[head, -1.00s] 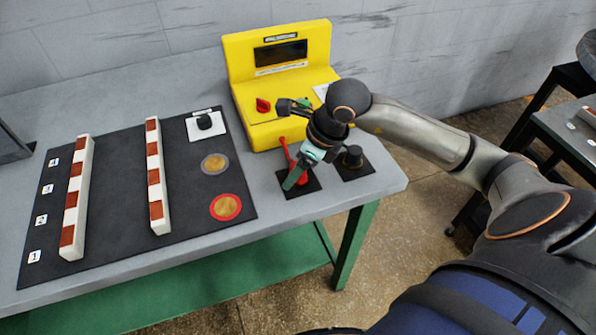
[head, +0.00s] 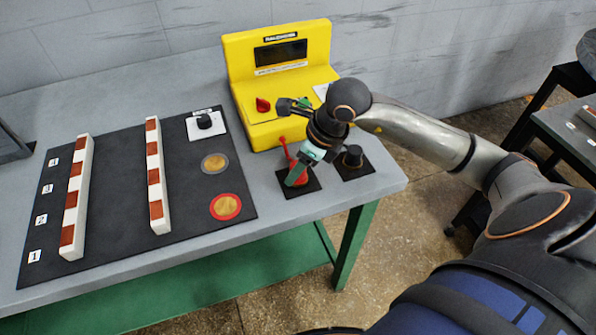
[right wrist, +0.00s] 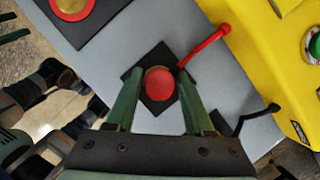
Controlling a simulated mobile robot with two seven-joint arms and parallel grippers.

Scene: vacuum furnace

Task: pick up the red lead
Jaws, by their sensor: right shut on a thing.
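The red lead (right wrist: 160,84) has a round red head over a small black pad (right wrist: 137,76), and a red cable arm runs from it toward the yellow box. In the head view the red lead (head: 303,180) is partly hidden by my gripper. My right gripper (head: 297,177) is shut on the red lead at the pad. In the right wrist view its two green fingers (right wrist: 160,88) stand on either side of the red head. My left gripper is not in view.
A black lead (head: 353,158) on its own pad is close to the right of my gripper. The yellow box (head: 285,75) with a dark display stands behind. A black mat (head: 115,200) with two white-and-brown bars lies left. The table edge is close at the right.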

